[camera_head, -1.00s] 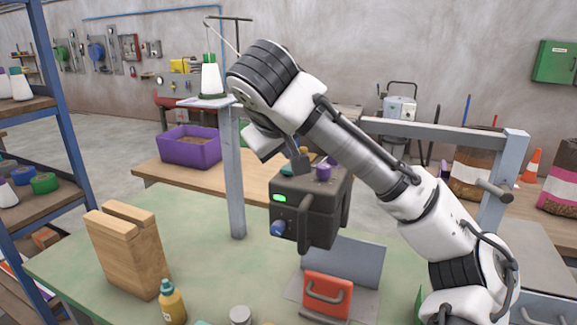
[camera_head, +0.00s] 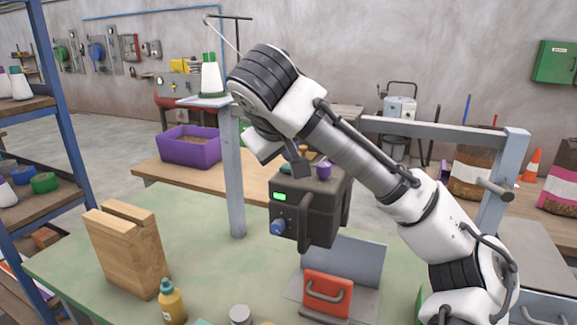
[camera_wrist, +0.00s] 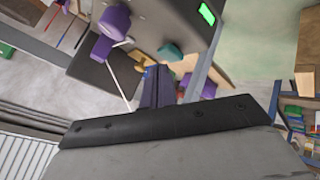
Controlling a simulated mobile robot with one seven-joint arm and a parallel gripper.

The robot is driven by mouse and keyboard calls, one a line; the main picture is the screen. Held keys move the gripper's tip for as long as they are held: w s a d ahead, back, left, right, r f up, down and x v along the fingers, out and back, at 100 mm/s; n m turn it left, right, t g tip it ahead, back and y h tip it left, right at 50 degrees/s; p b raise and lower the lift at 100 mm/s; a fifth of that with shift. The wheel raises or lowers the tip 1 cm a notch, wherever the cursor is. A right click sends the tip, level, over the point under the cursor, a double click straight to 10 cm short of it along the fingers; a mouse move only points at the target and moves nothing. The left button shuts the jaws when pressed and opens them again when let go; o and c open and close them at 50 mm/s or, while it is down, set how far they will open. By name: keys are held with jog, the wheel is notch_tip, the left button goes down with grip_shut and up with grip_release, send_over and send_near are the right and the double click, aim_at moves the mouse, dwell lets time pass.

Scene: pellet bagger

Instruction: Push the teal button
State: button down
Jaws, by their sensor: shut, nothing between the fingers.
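The teal button (camera_head: 287,167) sits on the top left of a dark machine box (camera_head: 318,205). It is partly hidden by my gripper (camera_head: 301,169) in the head view. In the wrist view the teal button (camera_wrist: 170,52) shows just past the tips of my shut fingers (camera_wrist: 157,72), slightly to their right. My gripper is empty and points down at the box top. Whether the fingertips touch the button, I cannot tell.
A purple knob (camera_head: 324,170) stands on the box top, right of my gripper, and a brownish knob (camera_head: 303,150) is behind. The box front has a green display (camera_head: 279,197) and a blue knob (camera_head: 278,227). A grey post (camera_head: 234,180) rises to the left.

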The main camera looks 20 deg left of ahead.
aim_at(287, 168)
jog(key=shift+f+b, duration=0.3)
jog(key=shift+f, duration=0.3)
dwell(0.7)
jog(key=shift+r+p, duration=0.9)
jog(key=shift+r, duration=0.1)
jog(key=shift+r, duration=0.1)
notch_tip(287, 168, up, 6)
jog(key=p, duration=0.5)
